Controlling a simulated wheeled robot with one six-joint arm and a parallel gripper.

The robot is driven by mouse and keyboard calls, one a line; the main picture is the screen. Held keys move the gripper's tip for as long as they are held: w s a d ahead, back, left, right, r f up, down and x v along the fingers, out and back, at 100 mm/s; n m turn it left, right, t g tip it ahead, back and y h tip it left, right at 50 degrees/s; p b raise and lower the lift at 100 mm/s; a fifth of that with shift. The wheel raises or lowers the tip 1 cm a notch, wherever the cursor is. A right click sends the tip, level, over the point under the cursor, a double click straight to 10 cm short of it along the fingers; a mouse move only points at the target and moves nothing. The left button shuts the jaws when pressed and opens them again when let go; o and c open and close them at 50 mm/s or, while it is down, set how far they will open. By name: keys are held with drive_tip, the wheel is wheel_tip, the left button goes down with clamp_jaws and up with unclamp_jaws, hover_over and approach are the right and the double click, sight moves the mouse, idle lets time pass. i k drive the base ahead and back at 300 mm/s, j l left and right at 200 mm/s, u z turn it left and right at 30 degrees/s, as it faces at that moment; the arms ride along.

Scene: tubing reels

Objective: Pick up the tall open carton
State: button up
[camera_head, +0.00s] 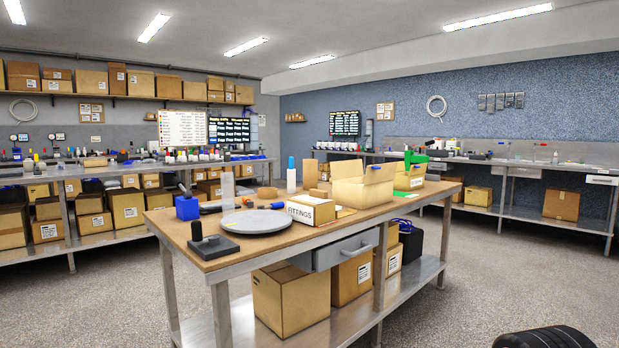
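An open carton (363,190) with raised flaps stands upright on the wooden top of the middle workbench, right of its centre. It is the largest open box on that bench and is light tan. Its inside is mostly hidden by its front wall. A second box (410,180) with green on it stands just behind it to the right. I cannot tell for certain which one the task calls tall. My gripper is not in view.
The workbench (268,248) also bears a FITTINGS box (311,210), a round grey disc (256,221), a black stand (213,246) and a blue block (187,207). Closed boxes (291,299) sit on its lower shelf.

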sight(310, 165)
drive_tip(key=i+j+u, duration=0.15)
drive_tip(key=j, duration=0.15)
drive_tip(key=i+j+u, duration=0.5)
drive_tip(key=j+u, duration=0.15)
drive_tip(key=i+j+u, duration=0.55)
drive_tip(key=i+u, duration=0.15)
drive_tip(key=u, duration=0.2)
drive_tip(key=i+z, duration=0.15)
drive_tip(key=i, duration=0.6)
drive_tip(key=i+j+z, duration=0.15)
drive_tip(key=i, duration=0.55)
drive_tip(key=i+l+z, duration=0.1)
drive_tip(key=i, duration=0.55)
drive_tip(key=i+z, duration=0.15)
drive_tip(key=i, duration=0.5)
drive_tip(key=i+z, duration=0.1)
drive_tip(key=i, duration=0.55)
drive_tip(key=i+j+z, duration=0.1)
drive_tip(key=i, duration=0.55)
drive_tip(key=i+j+z, duration=0.1)
drive_tip(key=i, duration=0.55)
drive_tip(key=i+l+z, duration=0.15)
drive_tip(key=i+z, duration=0.65)
drive_tip(key=i+j+z, duration=0.15)
drive_tip(key=i+z, duration=0.25)
drive_tip(key=i+j+z, duration=0.4)
drive_tip(key=i+l, duration=0.1)
